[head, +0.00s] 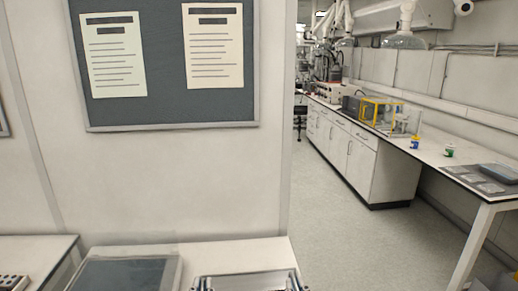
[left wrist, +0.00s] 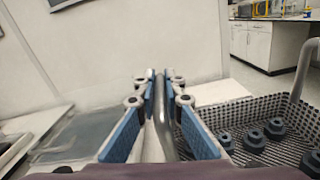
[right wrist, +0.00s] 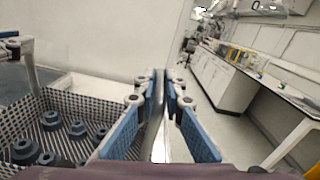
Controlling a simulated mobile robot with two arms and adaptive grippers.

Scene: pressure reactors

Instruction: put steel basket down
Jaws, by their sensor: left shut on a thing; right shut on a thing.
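The steel basket has dark perforated walls and a ribbed floor. It shows on the right in the left wrist view (left wrist: 275,110) and on the left in the right wrist view (right wrist: 95,103). Several dark knobbed parts (left wrist: 253,138) stand in it. My left gripper (left wrist: 159,82) is shut on one upright steel handle of the basket. My right gripper (right wrist: 160,82) is shut on the opposite handle. The basket's underside is hidden, so I cannot tell whether it touches anything below.
A dark rack (head: 12,283) is at the far left. Open floor (head: 345,225) and a long lab bench (head: 365,135) lie to the right.

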